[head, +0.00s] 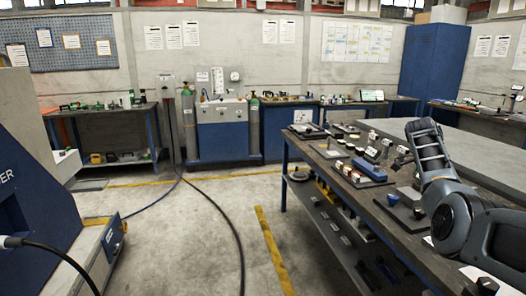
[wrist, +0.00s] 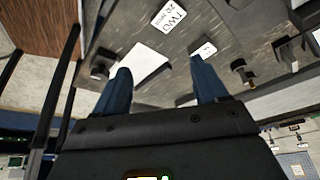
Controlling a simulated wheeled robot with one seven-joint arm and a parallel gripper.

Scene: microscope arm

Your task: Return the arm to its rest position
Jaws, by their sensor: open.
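My arm (head: 450,195) is dark grey and stands over the right end of the workbench (head: 412,232) in the head view. It is bent, with one link rising and the part beyond it facing away from me. My gripper (wrist: 160,78) shows in the wrist view as two blue fingers, spread apart with nothing between them. Below the fingers lie the grey bench top and a white card (wrist: 145,66), apart from them as far as I can tell. In the head view the fingertips are hidden or too small to make out.
The bench carries a blue block (head: 369,170), a dark blue cup (head: 392,198) and several small items in rows. A second card with printed text (wrist: 172,17) lies farther off in the wrist view. The floor (head: 215,225) left of the bench is open, crossed by a cable (head: 225,215).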

